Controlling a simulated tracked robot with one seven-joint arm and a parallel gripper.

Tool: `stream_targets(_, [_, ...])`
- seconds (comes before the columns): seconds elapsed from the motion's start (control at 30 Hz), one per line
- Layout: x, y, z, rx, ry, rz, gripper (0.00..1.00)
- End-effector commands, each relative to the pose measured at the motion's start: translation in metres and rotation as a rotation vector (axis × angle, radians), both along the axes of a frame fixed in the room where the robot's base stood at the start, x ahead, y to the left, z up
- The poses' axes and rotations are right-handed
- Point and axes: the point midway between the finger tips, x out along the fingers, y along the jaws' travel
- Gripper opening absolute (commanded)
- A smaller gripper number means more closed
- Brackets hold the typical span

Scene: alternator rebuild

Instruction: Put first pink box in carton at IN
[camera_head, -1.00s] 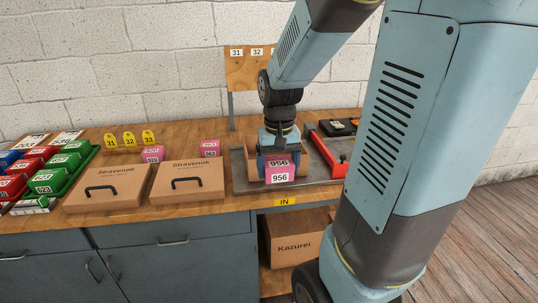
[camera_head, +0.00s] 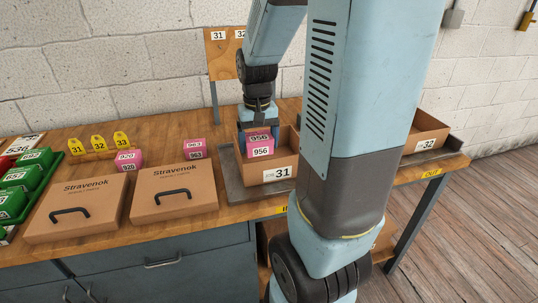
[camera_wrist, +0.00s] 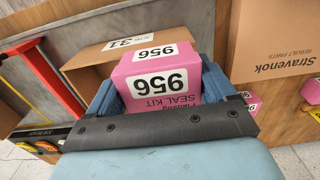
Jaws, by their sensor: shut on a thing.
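My gripper (camera_head: 259,130) points down and is shut on the pink box marked 956 (camera_head: 262,151). The open carton labelled 31 (camera_head: 252,177) stands at the IN label (camera_head: 281,210), which my arm partly hides. The pink box is at the carton's mouth, behind its front wall; its depth inside is unclear. In the wrist view the pink box (camera_wrist: 155,75) sits between my blue fingers (camera_wrist: 158,93), with the carton's labelled wall (camera_wrist: 180,35) beyond it. Two more pink boxes, 920 (camera_head: 129,166) and 963 (camera_head: 194,154), stand on the bench to the left.
Two closed Stravenok cases (camera_head: 78,195) (camera_head: 174,207) lie left of the carton. Yellow tags 31, 32 and 33 (camera_head: 98,143) stand behind them. Green bins (camera_head: 22,180) are at the far left. An open carton labelled 32 (camera_head: 405,155) stands at the right by OUT (camera_head: 431,173).

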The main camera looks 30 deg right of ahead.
Motion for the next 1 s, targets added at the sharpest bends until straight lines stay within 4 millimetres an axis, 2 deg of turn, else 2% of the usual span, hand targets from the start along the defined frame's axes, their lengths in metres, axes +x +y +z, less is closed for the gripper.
stream_targets(0.3, [0.035,-0.039,-0.025,0.000,0.003,0.005,0.54])
stream_targets(0.5, [0.048,-0.054,-0.052,0.000,0.004,0.007,0.54])
stream_targets(0.7, [0.059,-0.066,-0.071,0.000,0.002,0.009,0.54])
stream_targets(1.0, [0.065,-0.074,-0.083,0.000,0.001,0.009,0.54])
